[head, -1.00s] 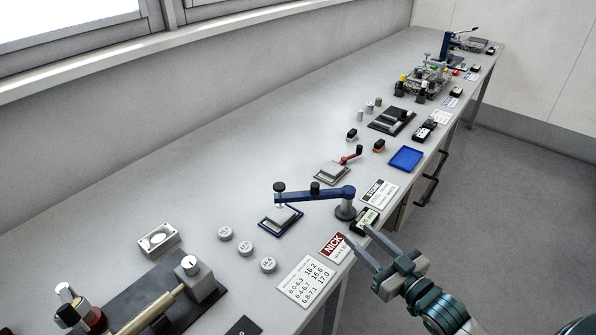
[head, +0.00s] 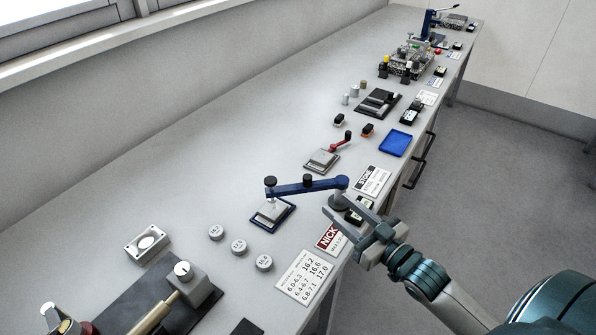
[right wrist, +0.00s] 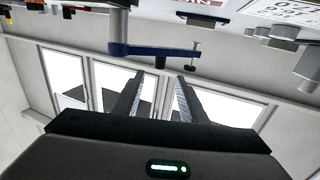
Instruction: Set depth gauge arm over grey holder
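The depth gauge arm (head: 300,187) is a blue bar on a round grey post at its right end. A black knob stands on its middle and another on its left end. Its left end is over a grey holder with a blue-edged base (head: 272,214). A second grey holder (head: 322,160), with a red lever beside it, lies behind the arm. My right gripper (head: 332,208) is open and empty, fingertips close to the post; I cannot tell whether they touch. In the right wrist view, the blue bar (right wrist: 165,51) lies beyond the open fingers (right wrist: 158,92). My left gripper is out of view.
A red-and-white NICK card (head: 328,240) and a number card (head: 306,277) lie near the front edge. Several grey discs (head: 239,247) lie to the left. A small dark gauge box (head: 360,210) is partly behind my gripper. A blue tray (head: 396,144) lies farther back.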

